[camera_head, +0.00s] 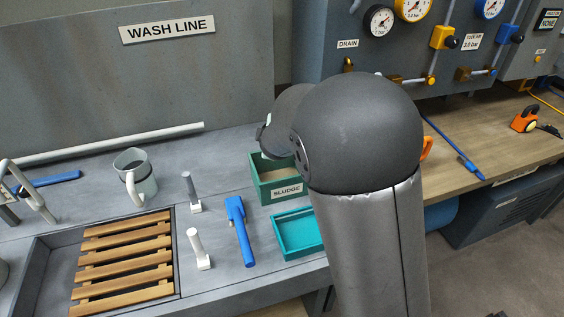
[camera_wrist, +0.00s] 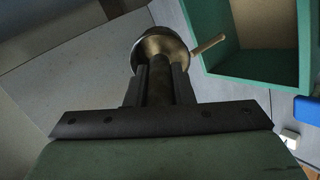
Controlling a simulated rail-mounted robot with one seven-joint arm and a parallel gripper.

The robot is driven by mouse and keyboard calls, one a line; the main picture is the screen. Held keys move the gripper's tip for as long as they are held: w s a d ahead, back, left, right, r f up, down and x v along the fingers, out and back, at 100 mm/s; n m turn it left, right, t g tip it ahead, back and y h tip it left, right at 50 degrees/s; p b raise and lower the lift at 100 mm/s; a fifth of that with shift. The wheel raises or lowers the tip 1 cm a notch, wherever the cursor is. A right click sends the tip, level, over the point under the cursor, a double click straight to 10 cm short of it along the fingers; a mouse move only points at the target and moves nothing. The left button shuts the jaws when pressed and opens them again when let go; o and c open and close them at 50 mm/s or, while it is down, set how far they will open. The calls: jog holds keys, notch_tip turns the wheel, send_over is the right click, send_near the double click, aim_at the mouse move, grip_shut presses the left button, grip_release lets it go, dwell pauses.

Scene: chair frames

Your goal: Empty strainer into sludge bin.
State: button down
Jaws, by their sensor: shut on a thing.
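The sludge bin (camera_head: 286,190) is a green open box labelled SLUDGE on the grey bench, partly hidden behind my arm in the head view. In the wrist view the bin (camera_wrist: 248,84) is at the upper right, its inside showing tan. My gripper (camera_wrist: 160,75) is shut on a round, brass-coloured strainer (camera_wrist: 160,44) with a dark rim. The strainer is to the left of the bin in that view, apart from its opening. Whether it holds sludge cannot be told. In the head view my arm hides the gripper's fingers and the strainer.
A teal tray (camera_head: 298,234) sits in front of the bin. A blue tool (camera_head: 239,229), two white-and-grey upright pieces, a grey mug (camera_head: 136,177) and a wooden slatted rack (camera_head: 125,262) lie to the left. A panel with gauges (camera_head: 379,20) stands behind.

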jog(key=shift+d, duration=0.1)
jog(key=shift+s+d+b, duration=0.55)
jog(key=shift+d, duration=0.35)
jog(key=shift+s+a+r+t+y, duration=0.1)
jog(key=shift+a+r+t+y, duration=0.1)
jog(key=shift+a+r+t, duration=0.25)
jog(key=shift+s+a+r+t+y, duration=0.15)
jog(key=shift+a+r+y, duration=0.1)
jog(key=shift+a, duration=0.3)
jog(key=shift+w+d, duration=0.1)
jog(key=shift+d, duration=0.1)
jog(key=shift+d+b, duration=0.75)
jog(key=shift+d, duration=0.15)
